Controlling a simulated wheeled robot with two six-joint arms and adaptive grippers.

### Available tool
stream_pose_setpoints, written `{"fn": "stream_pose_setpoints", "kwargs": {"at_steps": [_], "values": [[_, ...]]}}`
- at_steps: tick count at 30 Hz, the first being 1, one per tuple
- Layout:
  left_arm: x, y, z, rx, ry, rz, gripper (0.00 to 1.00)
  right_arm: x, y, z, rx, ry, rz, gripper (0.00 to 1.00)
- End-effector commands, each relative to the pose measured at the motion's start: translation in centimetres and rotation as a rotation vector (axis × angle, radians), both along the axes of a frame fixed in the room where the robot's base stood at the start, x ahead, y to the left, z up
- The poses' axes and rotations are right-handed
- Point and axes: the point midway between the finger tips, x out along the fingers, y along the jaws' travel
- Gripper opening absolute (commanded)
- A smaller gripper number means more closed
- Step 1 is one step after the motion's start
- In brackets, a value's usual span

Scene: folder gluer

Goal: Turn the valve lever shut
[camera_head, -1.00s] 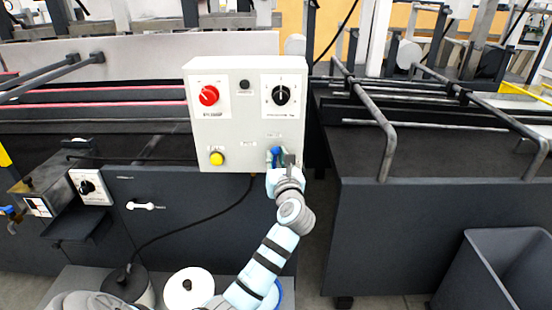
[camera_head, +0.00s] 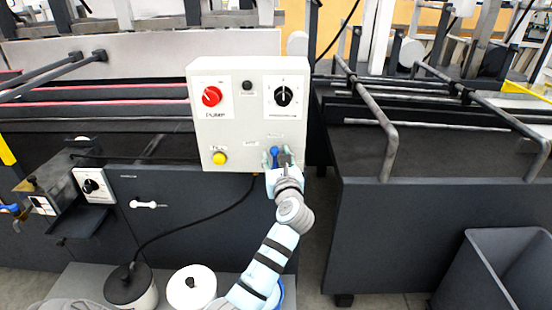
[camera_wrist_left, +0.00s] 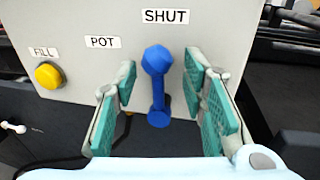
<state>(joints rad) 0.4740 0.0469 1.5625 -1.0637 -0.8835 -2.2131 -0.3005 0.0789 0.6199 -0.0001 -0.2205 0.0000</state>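A blue valve lever (camera_wrist_left: 158,88) sits on the front of the light grey control box (camera_head: 240,130), near its lower right corner. The lever also shows in the head view (camera_head: 274,151), partly covered by the fingers. My left gripper (camera_wrist_left: 162,103) is open, with one teal-padded finger on each side of the lever. Gaps show between the lever and both pads. My right gripper is not in view.
The box also carries a red knob (camera_head: 211,96), a black knob (camera_head: 283,96) and a yellow button (camera_head: 219,158). Two lidded pots (camera_head: 191,286) (camera_head: 130,287) stand below. A grey bin (camera_head: 490,270) is at the lower right.

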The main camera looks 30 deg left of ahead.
Motion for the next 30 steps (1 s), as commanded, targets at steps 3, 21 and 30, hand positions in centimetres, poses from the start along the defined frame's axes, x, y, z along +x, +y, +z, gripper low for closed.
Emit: {"fn": "stream_pose_setpoints", "kwargs": {"at_steps": [3, 21, 30], "values": [[-0.3, -0.3, -0.1, -0.001, 0.001, -0.001, 0.38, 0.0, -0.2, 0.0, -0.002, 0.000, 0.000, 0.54], [-5.4, -5.3, 0.1, 0.001, 0.001, 0.000, 0.38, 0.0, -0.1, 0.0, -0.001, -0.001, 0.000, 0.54], [-5.3, -5.3, 0.0, -0.004, 0.001, -0.002, 0.38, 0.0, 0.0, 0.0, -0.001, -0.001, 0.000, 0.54]]}}
